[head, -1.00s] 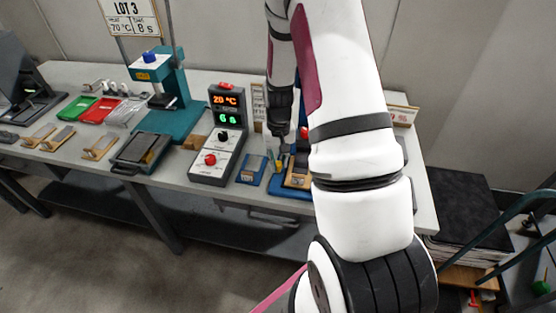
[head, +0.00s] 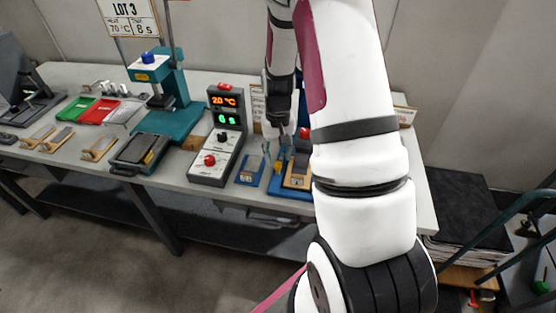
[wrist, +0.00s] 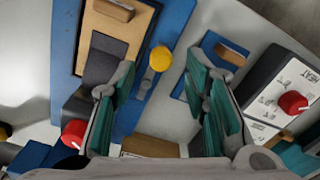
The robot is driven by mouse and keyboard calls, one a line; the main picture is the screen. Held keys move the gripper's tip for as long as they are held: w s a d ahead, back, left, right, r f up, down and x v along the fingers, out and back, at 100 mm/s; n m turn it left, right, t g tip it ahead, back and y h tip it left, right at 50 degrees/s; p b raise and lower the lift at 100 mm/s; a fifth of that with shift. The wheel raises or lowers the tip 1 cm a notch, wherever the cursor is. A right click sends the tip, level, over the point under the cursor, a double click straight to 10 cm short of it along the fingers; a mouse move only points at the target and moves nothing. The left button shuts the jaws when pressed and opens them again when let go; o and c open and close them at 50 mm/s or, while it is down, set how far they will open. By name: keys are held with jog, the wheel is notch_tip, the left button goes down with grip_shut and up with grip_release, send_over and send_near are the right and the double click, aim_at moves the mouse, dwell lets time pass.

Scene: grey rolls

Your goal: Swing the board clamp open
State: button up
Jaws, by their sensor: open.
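The board clamp's blue base (head: 292,191) sits near the bench's right end, partly hidden by my arm in the head view. In the wrist view the blue base (wrist: 66,50) carries a wooden board (wrist: 110,30) with a dark grey pad. A yellow knob (wrist: 161,58) tops a grey bar beside the board. My gripper (wrist: 163,80) is open, its teal-padded fingers to either side of the yellow knob in the picture. I see no contact, and depth is unclear. In the head view my gripper (head: 276,152) points down over the base's left part.
A control box (head: 217,140) with displays and red knobs stands left of the clamp. A small blue tray (head: 250,170) lies between them. A red knob (wrist: 74,133) is close by the left finger in the wrist view. A teal press (head: 170,95) stands further left.

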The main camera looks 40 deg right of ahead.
notch_tip(320, 180, up, 9)
dwell(0.3)
jog(key=shift+f, duration=0.1)
dwell(0.4)
jog(key=s+a+r+n+t, duration=0.1)
jog(key=s+a+r, duration=0.1)
jog(key=a+r, duration=0.4)
jog(key=s+a+r+n+t, duration=0.1)
jog(key=s+a+r+n, duration=0.1)
jog(key=a+r, duration=0.5)
jog(key=s+a+r+n+t, duration=0.1)
jog(key=s+a+r, duration=0.2)
jog(key=s, duration=0.4)
jog(key=s+a+r+n+t, duration=0.1)
jog(key=s+a+r+t, duration=0.1)
jog(key=s+a+r, duration=0.2)
jog(key=s+r, duration=0.2)
jog(key=s, duration=0.1)
jog(key=shift+a+r+n, duration=0.15)
jog(key=shift+n, duration=0.25)
jog(key=shift+c, duration=0.5)
